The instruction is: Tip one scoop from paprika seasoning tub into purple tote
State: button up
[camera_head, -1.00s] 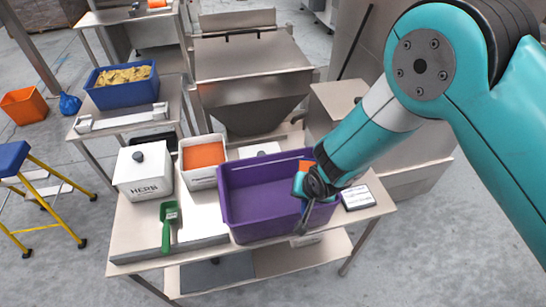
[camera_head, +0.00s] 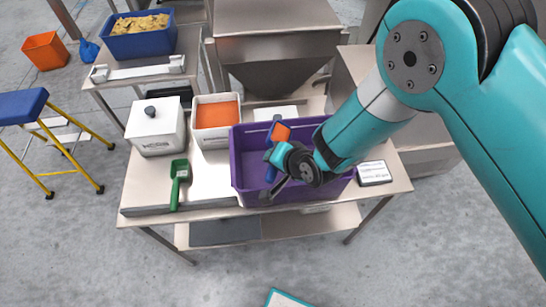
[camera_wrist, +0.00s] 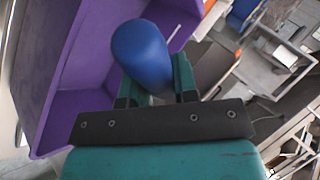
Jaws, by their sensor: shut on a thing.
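My gripper (camera_head: 278,158) is shut on a blue scoop (camera_head: 271,172), with orange paprika (camera_head: 282,132) showing in its bowl. It holds the scoop over the purple tote (camera_head: 240,180), and the bowl points toward the tote's back wall. In the wrist view the rounded blue scoop handle end (camera_wrist: 142,50) sits between my fingers, and the purple tote (camera_wrist: 65,60) lies to the left; the bowl is hidden there. The paprika seasoning tub (camera_head: 229,142), white and open with orange powder inside, stands left of the tote. No powder shows on the visible part of the tote floor.
A lidded white tub (camera_head: 155,135) stands left of the paprika tub. A green scoop (camera_head: 178,182) lies in front of it. A small scale-like device (camera_head: 374,173) sits right of the tote. A steel hopper (camera_head: 278,50) stands behind, and a yellow-framed step stool (camera_head: 60,150) at left.

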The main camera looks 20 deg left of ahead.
jog(key=shift+w+d+m+y+b, duration=0.1)
jog(key=shift+d+m+y+b, duration=0.2)
jog(key=shift+y+b, duration=0.9)
jog(key=shift+b, duration=0.25)
jog(key=shift+d+r+y+b, duration=0.15)
jog(key=shift+y+b, duration=0.15)
jog(key=shift+b, duration=0.55)
jog(key=y+b, duration=0.1)
jog(key=b, duration=0.2)
jog(key=y+b, duration=0.1)
jog(key=b, duration=0.3)
jog(key=shift+d+m+b, duration=0.3)
jog(key=shift+d+m, duration=0.05)
jog(key=shift+m, duration=0.05)
jog(key=y+b, duration=0.1)
jog(key=b, duration=0.5)
jog(key=d+m+y+b, duration=0.1)
jog(key=y+b, duration=0.1)
jog(key=b, duration=0.4)
jog(key=y+b, duration=0.1)
jog(key=b, duration=0.5)
jog(key=shift+w+d+m+t+y+b, duration=0.2)
jog(key=shift+m+t+y+b, duration=0.1)
jog(key=shift+t+b, duration=0.1)
jog(key=b, duration=0.4)
jog(key=y+b, duration=0.1)
jog(key=b, duration=0.3)
jog(key=shift+d+m+t+y, duration=0.25)
jog(key=shift+m+t+y, duration=0.05)
jog(key=shift+m+t, duration=0.1)
